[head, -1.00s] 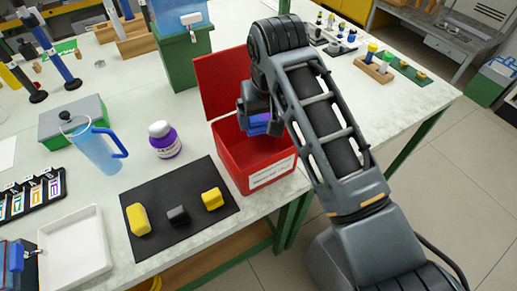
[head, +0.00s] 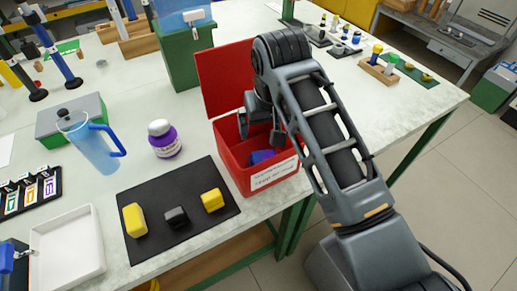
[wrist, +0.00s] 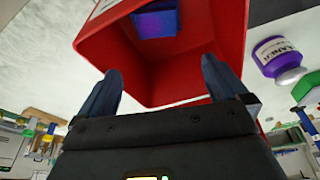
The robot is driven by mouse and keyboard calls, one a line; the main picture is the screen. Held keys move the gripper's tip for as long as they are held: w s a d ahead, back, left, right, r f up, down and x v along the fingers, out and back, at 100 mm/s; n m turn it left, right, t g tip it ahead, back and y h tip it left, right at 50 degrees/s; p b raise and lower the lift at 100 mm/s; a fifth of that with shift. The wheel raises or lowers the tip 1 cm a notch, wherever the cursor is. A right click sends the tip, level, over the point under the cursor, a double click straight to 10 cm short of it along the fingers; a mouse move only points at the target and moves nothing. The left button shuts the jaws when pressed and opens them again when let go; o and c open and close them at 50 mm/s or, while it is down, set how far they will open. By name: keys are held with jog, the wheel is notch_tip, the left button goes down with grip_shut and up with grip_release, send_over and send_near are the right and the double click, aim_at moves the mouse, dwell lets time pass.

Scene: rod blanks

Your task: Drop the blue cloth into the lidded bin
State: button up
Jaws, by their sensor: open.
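The blue cloth (head: 262,156) lies inside the red lidded bin (head: 229,160), near its front wall. It looks like a small folded block, and it also shows in the wrist view (wrist: 157,22) against the red inside. The bin's lid (head: 224,82) stands open at the back left. My gripper (head: 262,133) is over the bin's mouth, its fingers apart and empty. In the wrist view my two fingers (wrist: 162,82) are spread wide, with the cloth apart from them, farther into the bin.
A black mat (head: 190,228) with two yellow blocks and one dark block lies in front of the bin. A purple bottle (head: 165,142) stands to its left. A green box with a clear top (head: 180,70) stands behind. The table right of my arm is mostly clear.

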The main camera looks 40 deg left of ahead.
jog(key=v, duration=0.7)
jog(key=shift+r+b, duration=0.35)
jog(key=shift+b, duration=0.05)
jog(key=shift+s+d, duration=0.1)
jog(key=shift+d, duration=0.05)
